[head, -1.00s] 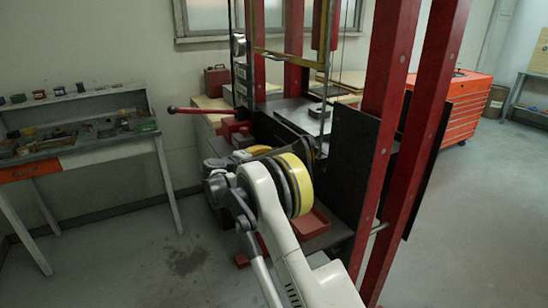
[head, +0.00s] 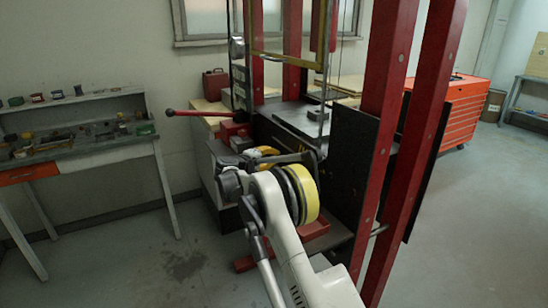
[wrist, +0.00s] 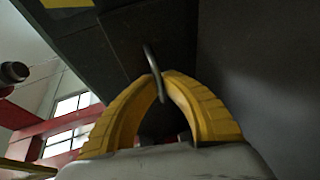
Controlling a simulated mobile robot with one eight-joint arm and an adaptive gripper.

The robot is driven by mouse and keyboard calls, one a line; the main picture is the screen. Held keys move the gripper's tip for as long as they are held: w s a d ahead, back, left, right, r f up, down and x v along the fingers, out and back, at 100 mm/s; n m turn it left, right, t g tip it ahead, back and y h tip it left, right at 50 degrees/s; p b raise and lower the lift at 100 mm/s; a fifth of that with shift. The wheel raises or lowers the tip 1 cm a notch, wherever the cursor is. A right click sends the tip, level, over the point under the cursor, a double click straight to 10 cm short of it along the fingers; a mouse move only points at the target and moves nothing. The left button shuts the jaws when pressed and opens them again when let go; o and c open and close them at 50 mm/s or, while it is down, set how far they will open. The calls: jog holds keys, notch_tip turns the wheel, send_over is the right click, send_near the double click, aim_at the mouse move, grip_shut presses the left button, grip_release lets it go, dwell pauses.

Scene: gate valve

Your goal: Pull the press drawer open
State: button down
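In the wrist view, the yellow fingers of my gripper (wrist: 160,78) come together at their tips. A thin curved metal handle (wrist: 149,55) passes between the tips, and its lower end shows inside the space between the fingers. The handle stands out from a dark panel (wrist: 110,45), which I take for the press drawer; its edges do not show clearly. In the head view, my arm covers much of the press's lower left side. A bit of yellow behind my arm seems to be my gripper (head: 265,152). The handle cannot be made out there.
The press frame has tall red posts (head: 390,130) and a dark side plate (head: 355,155) right of my arm. A red lever (head: 195,113) sticks out left. A workbench (head: 110,152) stands at left, an orange tool chest (head: 465,110) at right. Floor is clear in front.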

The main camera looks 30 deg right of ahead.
jog(key=shift+a, duration=0.1)
jog(key=a, duration=2.3)
jog(key=shift+s+a+p, duration=0.15)
jog(key=shift+s+p, duration=0.25)
jog(key=shift+p, duration=0.05)
jog(key=c, duration=1.6)
grip_release()
jog(key=shift+o, duration=0.2)
jog(key=v, duration=1.2)
jog(key=shift+r, duration=0.15)
